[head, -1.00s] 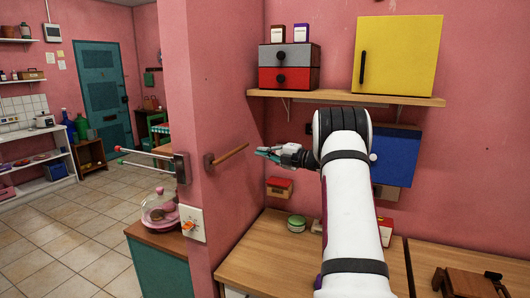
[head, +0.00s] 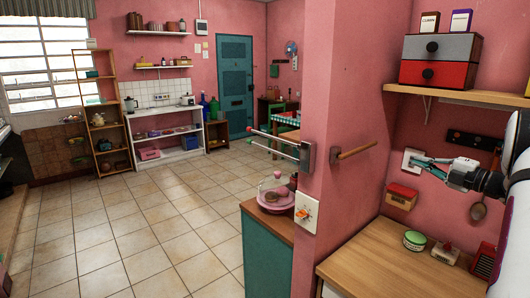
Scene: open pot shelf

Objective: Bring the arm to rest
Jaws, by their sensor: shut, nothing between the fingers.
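My gripper (head: 426,163) is at the right of the head view, in front of the pink wall and below the wooden wall shelf. It is shut and empty, its fingers pointing left. It hangs above the wooden counter (head: 370,262). My white arm shows only in part at the right edge; the rest is out of view.
A wooden peg (head: 356,150) sticks out from the pink wall corner, left of my gripper. The shelf (head: 460,95) carries grey and red drawers (head: 438,60). Tiled floor lies open at left.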

